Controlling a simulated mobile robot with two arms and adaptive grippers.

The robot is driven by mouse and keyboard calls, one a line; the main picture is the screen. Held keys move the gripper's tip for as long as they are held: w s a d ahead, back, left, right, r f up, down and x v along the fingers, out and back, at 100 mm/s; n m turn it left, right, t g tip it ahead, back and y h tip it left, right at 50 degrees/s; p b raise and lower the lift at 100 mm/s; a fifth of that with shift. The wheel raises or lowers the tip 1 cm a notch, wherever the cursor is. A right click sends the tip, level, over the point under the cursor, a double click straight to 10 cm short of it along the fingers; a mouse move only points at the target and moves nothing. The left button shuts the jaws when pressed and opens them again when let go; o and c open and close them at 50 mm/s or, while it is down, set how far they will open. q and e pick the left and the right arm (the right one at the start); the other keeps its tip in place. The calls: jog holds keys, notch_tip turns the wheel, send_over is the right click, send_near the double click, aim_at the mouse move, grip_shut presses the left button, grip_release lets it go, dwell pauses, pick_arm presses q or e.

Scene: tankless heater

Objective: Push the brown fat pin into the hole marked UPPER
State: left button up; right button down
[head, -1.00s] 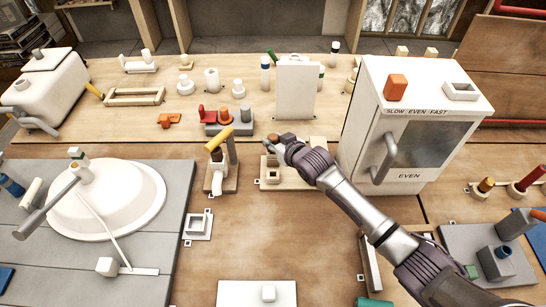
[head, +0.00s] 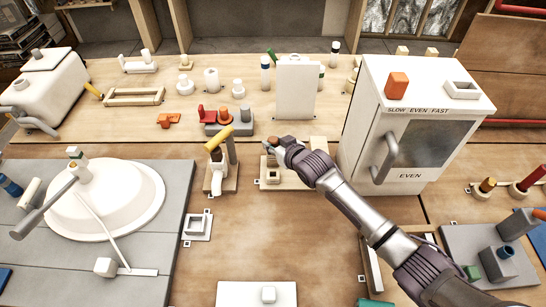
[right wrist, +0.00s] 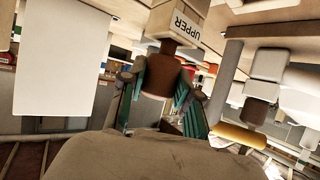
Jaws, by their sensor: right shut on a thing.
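My right gripper (head: 279,149) reaches in from the lower right and is at the wooden stand (head: 296,181) in the middle of the table. In the right wrist view its green-padded fingers (right wrist: 163,98) are shut on the brown fat pin (right wrist: 160,76). A pale block with the label UPPER (right wrist: 186,24) is right at the far end of the pin. I cannot tell how deep the pin is in the hole, as the hole itself is hidden. In the head view only a little brown of the pin (head: 272,140) shows beside the fingertips. My left gripper is not in view.
A small stand with a yellow-brown handle (head: 219,139) is close on the left. A white cabinet (head: 408,130) is close on the right. A white upright panel (head: 296,90) stands behind. The table in front (head: 275,235) is clear.

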jog(key=shift+f+b, duration=0.5)
jog(key=shift+f, duration=0.3)
dwell(0.6)
jog(key=c, duration=0.7)
grip_release()
jog(key=shift+c, duration=0.2)
jog(key=shift+s, duration=0.1)
jog(key=v, duration=1.2)
